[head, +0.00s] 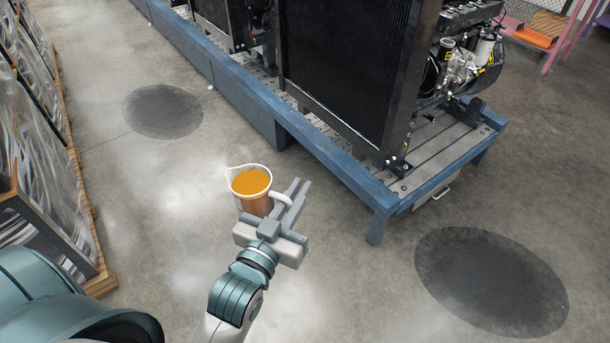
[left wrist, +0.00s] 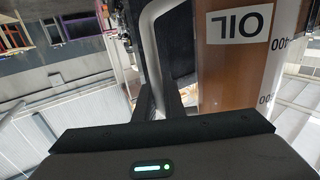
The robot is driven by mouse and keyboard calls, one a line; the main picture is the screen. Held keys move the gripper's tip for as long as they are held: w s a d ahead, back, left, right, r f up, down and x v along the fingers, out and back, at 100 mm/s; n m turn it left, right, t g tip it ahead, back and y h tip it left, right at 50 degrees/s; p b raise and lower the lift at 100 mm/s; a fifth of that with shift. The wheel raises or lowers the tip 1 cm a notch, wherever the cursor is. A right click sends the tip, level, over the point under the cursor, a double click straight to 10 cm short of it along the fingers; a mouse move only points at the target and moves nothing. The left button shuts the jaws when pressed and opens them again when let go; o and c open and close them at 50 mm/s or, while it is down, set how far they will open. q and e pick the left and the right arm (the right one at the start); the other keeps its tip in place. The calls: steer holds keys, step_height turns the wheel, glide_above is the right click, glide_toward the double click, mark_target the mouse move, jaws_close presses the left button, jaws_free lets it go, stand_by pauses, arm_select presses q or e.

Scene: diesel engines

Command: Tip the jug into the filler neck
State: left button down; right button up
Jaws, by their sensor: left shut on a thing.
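A jug (head: 252,186) with a white rim, a spout at its left and amber liquid inside is held upright above the floor. My left gripper (head: 292,200) is shut on the jug's white handle at its right side. In the left wrist view the jug (left wrist: 232,75) shows an upside-down "OIL" label and measuring marks. The handle (left wrist: 155,50) runs down to my left gripper's fingers (left wrist: 160,103). A diesel engine (head: 462,65) stands at the upper right, well away from the jug. My right gripper is not in view.
A blue-edged bench (head: 372,187) carries the engine and a large black radiator (head: 340,65). Its near corner lies to the right of my left gripper. Wrapped goods on a wooden pallet (head: 85,270) stand at the left. The floor between is clear, with dark round patches.

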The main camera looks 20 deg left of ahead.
arm_select(q)
steer(key=shift+s+f, duration=0.15)
steer(key=shift+s, duration=0.4)
steer(key=shift+s+f, duration=0.15)
steer(key=shift+s, duration=0.4)
